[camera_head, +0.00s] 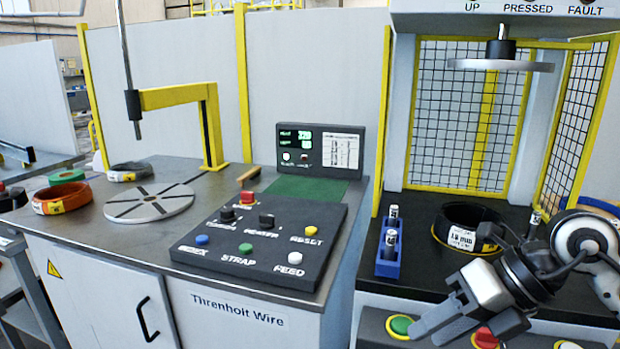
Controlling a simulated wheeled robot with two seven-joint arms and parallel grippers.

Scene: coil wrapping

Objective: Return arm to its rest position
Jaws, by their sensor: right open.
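My right arm comes in from the right edge, and its gripper (452,335) hangs low in front of the press station, over the button panel. Its two fingers are spread apart with nothing seen between them. A black coil (440,228) with a white label lies on the dark press bed, behind and apart from the gripper. Part of the coil's right side is close to the arm in the picture. My left gripper does not show.
The press has a round plate (500,65) above and mesh guards (455,110) around. A blue holder (389,257) stands left of the coil. Green (402,325) and red (485,338) buttons sit near the gripper. Left, a bench holds a turntable (150,203), orange coil (62,198) and control panel (262,240).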

